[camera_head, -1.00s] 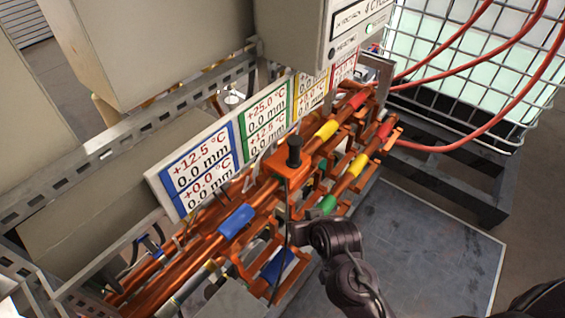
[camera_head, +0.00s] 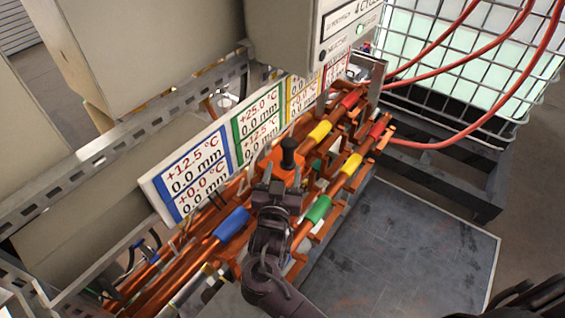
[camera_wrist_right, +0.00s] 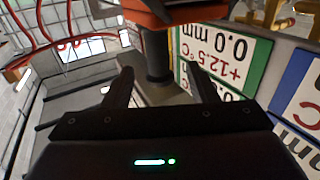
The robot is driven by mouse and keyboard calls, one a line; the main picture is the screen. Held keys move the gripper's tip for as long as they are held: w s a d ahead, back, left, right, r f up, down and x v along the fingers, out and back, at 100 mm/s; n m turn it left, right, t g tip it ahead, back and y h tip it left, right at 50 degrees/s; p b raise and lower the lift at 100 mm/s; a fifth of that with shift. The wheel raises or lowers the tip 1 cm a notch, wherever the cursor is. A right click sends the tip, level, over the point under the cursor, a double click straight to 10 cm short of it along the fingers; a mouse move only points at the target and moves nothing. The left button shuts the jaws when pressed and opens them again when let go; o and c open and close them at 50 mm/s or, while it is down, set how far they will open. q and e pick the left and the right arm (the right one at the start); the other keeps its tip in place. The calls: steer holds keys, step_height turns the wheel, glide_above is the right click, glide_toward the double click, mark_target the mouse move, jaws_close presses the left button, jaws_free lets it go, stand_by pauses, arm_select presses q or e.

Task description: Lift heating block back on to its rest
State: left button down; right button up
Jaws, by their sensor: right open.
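The heating block (camera_head: 285,178) is an orange block with an upright black knob (camera_head: 288,152) on top. It sits among the orange pipes in front of the sign panel. In the wrist view the orange block (camera_wrist_right: 172,10) is at the top edge, and its black knob (camera_wrist_right: 159,62) shows between my fingers. My right gripper (camera_head: 277,186) is just in front of the block and covers part of it. Its two fingers (camera_wrist_right: 162,88) are spread apart on either side of the knob; I cannot tell whether they touch it. My left gripper is not in view.
Orange pipes with blue (camera_head: 232,224), green (camera_head: 318,209), yellow (camera_head: 320,131) and red sleeves run diagonally. The temperature sign panel (camera_head: 150,188) stands close behind the block. A grey control box (camera_head: 290,35) hangs above. The dark floor plate (camera_head: 400,250) at right is clear.

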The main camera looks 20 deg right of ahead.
mark_target(287, 157)
steer(key=p+x, duration=0.3)
steer(key=x, duration=0.3)
steer(key=shift+w+d+r, duration=0.15)
steer(key=shift+w+d, duration=0.05)
steer(key=shift+d, duration=0.05)
steer(key=shift+w+d+p, duration=0.15)
steer(key=shift+w+p, duration=0.15)
steer(key=shift+f, duration=0.2)
jaws_close()
stand_by(0.7)
steer(key=shift+r, duration=0.15)
